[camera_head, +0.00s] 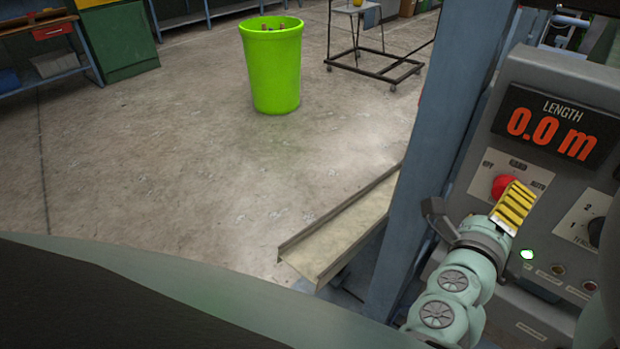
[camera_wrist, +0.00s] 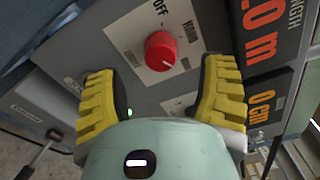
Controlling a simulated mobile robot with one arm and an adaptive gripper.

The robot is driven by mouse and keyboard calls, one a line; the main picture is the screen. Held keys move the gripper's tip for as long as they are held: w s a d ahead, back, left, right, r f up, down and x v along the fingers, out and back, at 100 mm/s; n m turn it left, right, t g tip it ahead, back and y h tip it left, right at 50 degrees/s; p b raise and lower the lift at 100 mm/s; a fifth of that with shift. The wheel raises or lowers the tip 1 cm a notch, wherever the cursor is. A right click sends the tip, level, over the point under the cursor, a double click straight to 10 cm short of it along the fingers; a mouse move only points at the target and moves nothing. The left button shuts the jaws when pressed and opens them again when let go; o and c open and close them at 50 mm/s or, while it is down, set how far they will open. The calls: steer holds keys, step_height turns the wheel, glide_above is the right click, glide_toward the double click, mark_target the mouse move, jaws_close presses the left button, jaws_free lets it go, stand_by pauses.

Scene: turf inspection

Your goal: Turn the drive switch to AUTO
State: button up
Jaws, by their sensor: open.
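The drive switch is a round red knob (camera_wrist: 161,51) on a pale label plate (camera_wrist: 150,40) of the grey control panel. In the wrist view the plate reads OFF and another, less clear word; the knob's white mark points toward the lower right. In the head view the red knob (camera_head: 502,186) is partly hidden behind my gripper, with AUTO lettering to its right. My gripper (camera_wrist: 163,88) has its yellow-and-black fingers spread wide, one on each side of the knob and short of it in the picture. It is empty. My gripper (camera_head: 514,205) also shows at the panel in the head view.
A LENGTH display (camera_head: 553,127) reading 0.0 m sits above the switch. A lit green lamp (camera_head: 526,254) is below it. A blue-grey post (camera_head: 432,150) and a metal chute (camera_head: 340,228) stand left of the panel. A green bin (camera_head: 271,68) stands on open floor.

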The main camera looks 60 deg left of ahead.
steer(key=shift+v, duration=1.1)
